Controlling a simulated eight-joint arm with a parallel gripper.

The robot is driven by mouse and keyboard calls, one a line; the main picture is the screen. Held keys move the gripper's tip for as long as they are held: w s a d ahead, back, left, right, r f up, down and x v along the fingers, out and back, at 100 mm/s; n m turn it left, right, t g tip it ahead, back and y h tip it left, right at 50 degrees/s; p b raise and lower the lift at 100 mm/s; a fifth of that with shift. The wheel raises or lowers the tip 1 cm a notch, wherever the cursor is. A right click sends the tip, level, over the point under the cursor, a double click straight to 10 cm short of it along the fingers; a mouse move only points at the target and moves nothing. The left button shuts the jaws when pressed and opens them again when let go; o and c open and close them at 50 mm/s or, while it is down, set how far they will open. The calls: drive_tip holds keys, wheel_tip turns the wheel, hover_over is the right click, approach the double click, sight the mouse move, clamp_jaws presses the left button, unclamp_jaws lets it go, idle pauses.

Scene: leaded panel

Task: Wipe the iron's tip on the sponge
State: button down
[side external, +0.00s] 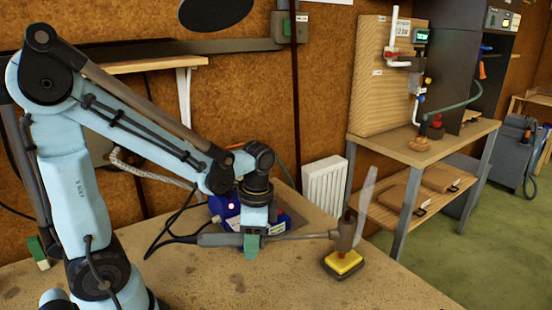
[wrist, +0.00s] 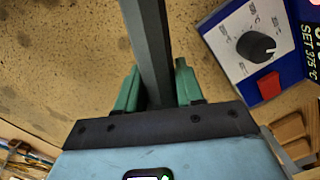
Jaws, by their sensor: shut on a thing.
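My gripper (side external: 252,244) has green fingers shut on the soldering iron (side external: 218,240), low over the bench. The iron lies about level, its shaft pointing right to a brown bit (side external: 344,233). The bit is right above the yellow sponge (side external: 343,262), which sits in a dark tray (side external: 329,268). In the wrist view, the iron's dark handle (wrist: 152,45) runs between the green fingers (wrist: 155,80). The sponge and bit are outside that view.
A blue station (side external: 222,208) with a dial, also in the wrist view (wrist: 225,45), stands behind my gripper. Pale upright strips (side external: 370,195) rise beside the bit. A white ribbed panel (side external: 325,185) stands behind the bench (side external: 200,285), whose front is mostly clear.

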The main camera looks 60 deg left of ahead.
drive_tip(key=shift+w+d, duration=0.15)
drive_tip(key=shift+w, duration=0.15)
drive_tip(key=shift+s+a, duration=0.3)
drive_tip(key=shift+s, duration=0.25)
idle(0.3)
drive_tip(key=shift+r, duration=2.95)
drive_tip(key=shift+a, duration=0.1)
